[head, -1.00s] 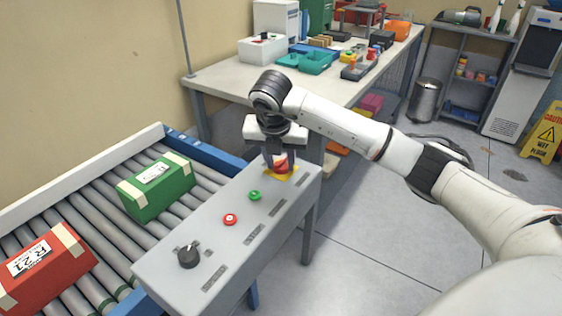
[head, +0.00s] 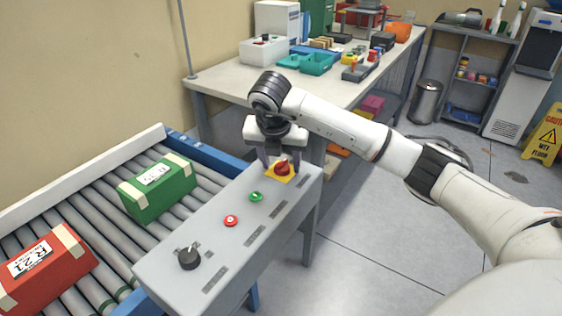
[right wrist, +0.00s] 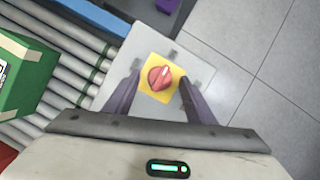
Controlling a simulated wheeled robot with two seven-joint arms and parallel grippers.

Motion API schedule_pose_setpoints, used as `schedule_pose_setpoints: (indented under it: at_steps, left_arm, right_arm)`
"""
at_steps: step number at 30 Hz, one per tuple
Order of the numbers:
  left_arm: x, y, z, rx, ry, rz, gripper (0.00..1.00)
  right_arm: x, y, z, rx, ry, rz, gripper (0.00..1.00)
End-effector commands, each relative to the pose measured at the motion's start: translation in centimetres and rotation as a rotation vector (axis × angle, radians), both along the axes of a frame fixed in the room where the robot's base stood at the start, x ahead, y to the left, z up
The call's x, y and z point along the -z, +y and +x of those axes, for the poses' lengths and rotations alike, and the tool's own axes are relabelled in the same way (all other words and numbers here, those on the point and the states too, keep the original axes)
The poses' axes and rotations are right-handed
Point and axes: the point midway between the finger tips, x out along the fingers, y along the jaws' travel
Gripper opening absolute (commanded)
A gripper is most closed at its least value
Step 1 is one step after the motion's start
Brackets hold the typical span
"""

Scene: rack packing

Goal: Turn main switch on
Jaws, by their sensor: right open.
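The main switch (head: 282,168) is a red rotary knob on a yellow square plate at the far end of the grey control panel (head: 215,220). In the right wrist view the red knob (right wrist: 160,78) shows a pale pointer line tilted toward the upper right. My right gripper (head: 279,163) is open just above the knob. In the wrist view its two fingers stand to either side of the yellow plate, apart from the knob. My left gripper is not in view.
The panel also carries a green button (head: 256,197), a red button (head: 231,221) and a black knob (head: 189,258). A roller conveyor with a green box (head: 157,188) and a red box (head: 45,270) lies to the left. A workbench (head: 225,80) stands behind.

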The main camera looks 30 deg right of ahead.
Motion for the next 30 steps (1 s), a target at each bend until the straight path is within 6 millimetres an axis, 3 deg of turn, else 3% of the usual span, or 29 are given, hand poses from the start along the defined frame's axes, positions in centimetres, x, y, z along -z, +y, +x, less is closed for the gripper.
schedule_pose_setpoints:
  at_steps: [5, 18, 30]
  left_arm:
    - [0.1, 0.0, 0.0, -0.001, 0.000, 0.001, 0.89]
    - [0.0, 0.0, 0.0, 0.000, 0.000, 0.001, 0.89]
    - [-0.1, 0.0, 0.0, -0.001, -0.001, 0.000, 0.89]
  right_arm:
    - [-1.4, 0.5, -0.3, -0.001, -0.003, 0.001, 0.50]
    - [-8.8, 2.5, -2.4, -0.001, -0.003, -0.001, 0.50]
    - [-9.5, 2.8, -2.7, 0.001, 0.000, 0.000, 0.50]
